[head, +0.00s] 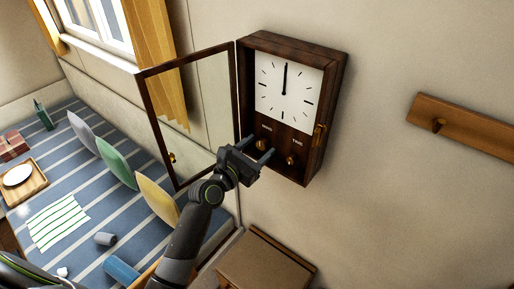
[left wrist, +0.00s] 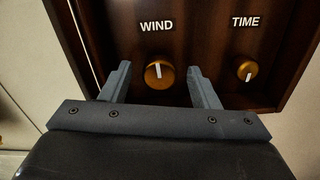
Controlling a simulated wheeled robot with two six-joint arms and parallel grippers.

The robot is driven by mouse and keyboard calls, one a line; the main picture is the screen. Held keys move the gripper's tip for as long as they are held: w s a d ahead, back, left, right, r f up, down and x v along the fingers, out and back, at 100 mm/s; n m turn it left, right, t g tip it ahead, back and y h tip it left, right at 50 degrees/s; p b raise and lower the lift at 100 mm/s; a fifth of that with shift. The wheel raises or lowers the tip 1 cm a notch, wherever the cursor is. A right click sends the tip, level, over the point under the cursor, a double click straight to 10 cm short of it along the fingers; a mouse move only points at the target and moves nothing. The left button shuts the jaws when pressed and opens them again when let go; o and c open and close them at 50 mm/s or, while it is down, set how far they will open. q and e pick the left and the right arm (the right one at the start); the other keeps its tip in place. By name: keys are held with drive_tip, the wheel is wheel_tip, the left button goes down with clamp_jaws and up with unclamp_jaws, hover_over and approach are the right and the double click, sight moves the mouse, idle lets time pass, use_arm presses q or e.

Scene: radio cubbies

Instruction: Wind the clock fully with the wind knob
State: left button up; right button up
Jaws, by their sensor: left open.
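The wall clock (head: 290,100) is a dark wooden case with a white face, both hands pointing to the top. Its glass door (head: 190,115) stands open to the left. The brass wind knob (left wrist: 159,74) sits under the label WIND, its white mark pointing nearly straight up. In the head view the wind knob (head: 261,144) shows just beyond my gripper. The time knob (left wrist: 247,71) is to its right, its mark pointing down. My left gripper (left wrist: 158,82) is open, its fingers on either side of the wind knob with gaps showing. My right gripper is out of view.
A bed (head: 90,190) with striped cover, cushions and small items lies at left. A wooden cabinet (head: 265,262) stands below the clock. A peg rail (head: 465,125) is on the wall at right. The open door is close to my left arm.

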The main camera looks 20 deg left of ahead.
use_arm(q)
drive_tip(key=c, duration=1)
drive_tip(key=shift+o, duration=0.2)
drive_tip(key=shift+m, duration=0.3)
